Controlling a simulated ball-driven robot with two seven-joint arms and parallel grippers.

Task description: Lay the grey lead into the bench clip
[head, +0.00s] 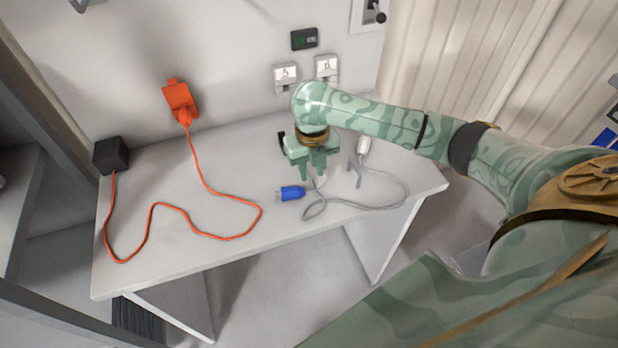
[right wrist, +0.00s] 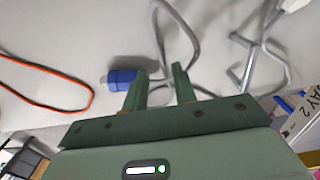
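The grey lead (head: 385,203) lies loosely looped on the right part of the bench, and its loop also shows in the right wrist view (right wrist: 192,45). A blue connector (head: 290,193) is at one end and a pale plug (head: 364,146) at the other. The grey bench clip (head: 356,172) stands right of my gripper; its prongs show in the right wrist view (right wrist: 246,62). My right gripper (head: 318,178) points down over the lead beside the blue connector. Its fingers (right wrist: 161,85) are apart, with lead visible between and beyond them. Contact cannot be told. My left gripper is not in view.
An orange cable (head: 207,236) runs across the bench's left side from a black box (head: 111,155) to an orange plug (head: 180,98) at the wall. Wall sockets (head: 286,76) sit behind my gripper. The bench front (head: 290,236) is mostly clear.

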